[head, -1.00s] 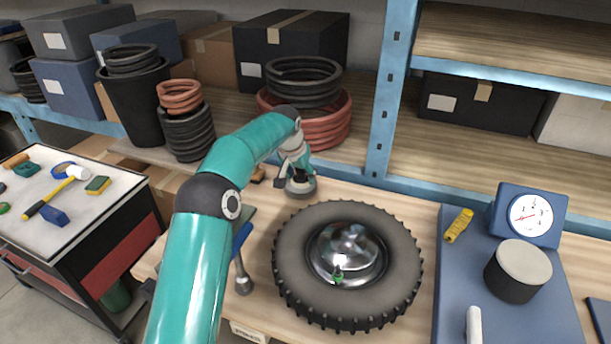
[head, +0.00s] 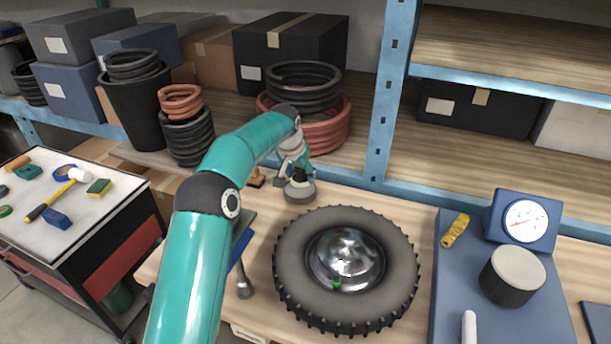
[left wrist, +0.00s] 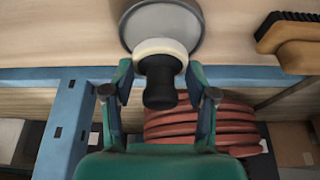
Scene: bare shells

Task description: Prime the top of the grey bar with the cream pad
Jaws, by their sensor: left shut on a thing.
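The cream pad (left wrist: 160,47) is a cream disc with a black round handle (left wrist: 159,85). My left gripper (left wrist: 158,80) is shut on that handle, a finger on each side, in the left wrist view. The grey bar (left wrist: 200,18) shows as a wide round grey end behind the pad. The pad overlaps its face; I cannot tell if they touch. In the head view, my left gripper (head: 297,172) is over the low round grey bar (head: 300,194), on the bench behind the tyre; the pad is mostly hidden there. My right gripper is not in view.
A tyre with a shiny hub (head: 347,270) lies in front of the bar. A blue mat (head: 450,290) on the right bears a dial gauge (head: 525,220) and a dark cylinder (head: 512,275). A wooden brush (left wrist: 292,45) lies near the bar. A blue shelf post (head: 388,100) stands behind.

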